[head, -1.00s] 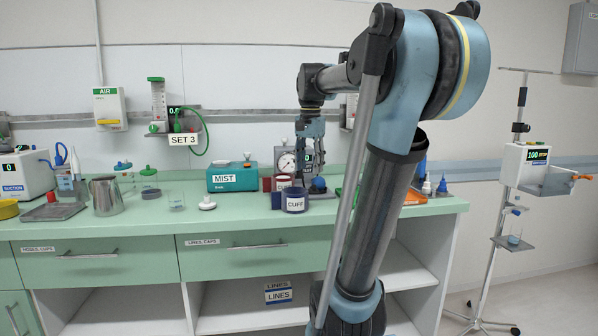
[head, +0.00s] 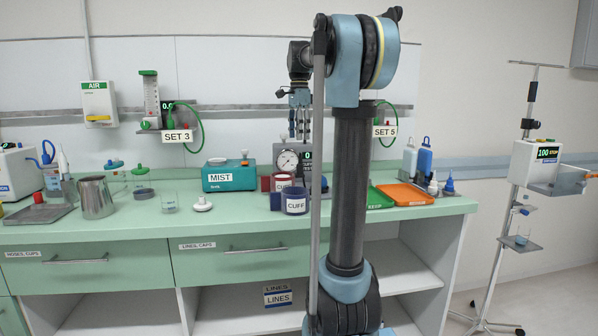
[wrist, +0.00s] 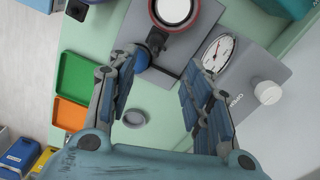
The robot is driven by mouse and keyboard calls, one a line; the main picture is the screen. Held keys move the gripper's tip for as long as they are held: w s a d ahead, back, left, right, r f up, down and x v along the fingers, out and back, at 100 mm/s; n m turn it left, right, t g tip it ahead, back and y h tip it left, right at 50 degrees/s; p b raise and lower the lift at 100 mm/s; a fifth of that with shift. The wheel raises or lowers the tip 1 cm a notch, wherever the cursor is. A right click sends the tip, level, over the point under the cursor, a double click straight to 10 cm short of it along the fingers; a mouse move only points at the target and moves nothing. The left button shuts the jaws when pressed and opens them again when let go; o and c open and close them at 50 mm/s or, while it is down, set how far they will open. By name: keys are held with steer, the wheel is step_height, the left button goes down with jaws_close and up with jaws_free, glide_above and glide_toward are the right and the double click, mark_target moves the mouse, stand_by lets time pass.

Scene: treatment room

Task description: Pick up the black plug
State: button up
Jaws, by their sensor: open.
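My gripper (head: 299,136) hangs over the counter near the gauge unit, fingers pointing down. In the wrist view the gripper (wrist: 160,65) has its two fingers wide apart with nothing between them. A dark, blue-black rounded piece (wrist: 156,39) sits on a grey plate (wrist: 172,72) close to the left fingertip. It may be the black plug, but I cannot tell for sure. In the head view that spot is partly hidden by my arm. The fingers appear above the plate and apart from it.
A dial gauge (head: 287,161) stands beside the red and navy cuff cups (head: 295,204). A grey ring (wrist: 135,119) lies on the counter. Green and orange trays (head: 406,194) are to the right. The teal MIST box (head: 229,176) is to the left, with a pale knobbed disc (head: 202,205) before it.

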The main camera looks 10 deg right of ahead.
mark_target(300, 165)
step_height(300, 165, down, 7)
steer(key=shift+s+f, duration=0.1)
steer(key=shift+f, duration=0.1)
steer(key=shift+s+d+f, duration=0.1)
steer(key=shift+f, duration=1.25)
steer(key=shift+s+d+f, duration=0.1)
steer(key=shift+f, duration=1.25)
steer(key=shift+c, duration=0.2)
steer(key=shift+a, duration=0.1)
steer(key=c, duration=1)
